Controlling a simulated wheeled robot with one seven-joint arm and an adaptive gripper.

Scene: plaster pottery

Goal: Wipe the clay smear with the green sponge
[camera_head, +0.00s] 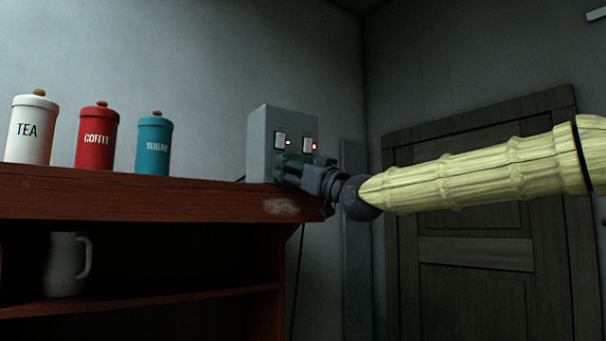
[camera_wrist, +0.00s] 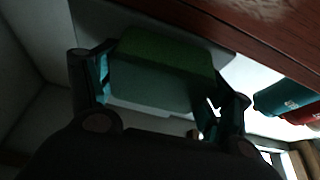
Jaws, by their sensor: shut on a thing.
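The green sponge (camera_wrist: 165,55) sits between the two fingers of my gripper (camera_wrist: 160,78) in the wrist view, and they are shut on it. In the head view my gripper (camera_head: 300,173) is at the right end of the red-brown shelf, in front of the grey box; the sponge is mostly hidden there. The clay smear (camera_head: 281,207) is a pale patch on the shelf's front edge, just below and left of my gripper. It also shows in the wrist view (camera_wrist: 268,9) at the top right, apart from the sponge.
A grey box (camera_head: 259,143) with two switches and lights stands right behind my gripper. White TEA (camera_head: 31,130), red COFFEE (camera_head: 97,137) and blue SUGAR (camera_head: 153,146) canisters stand on the shelf (camera_head: 120,199). A pale jug (camera_head: 65,265) stands below. A door (camera_head: 470,290) is at right.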

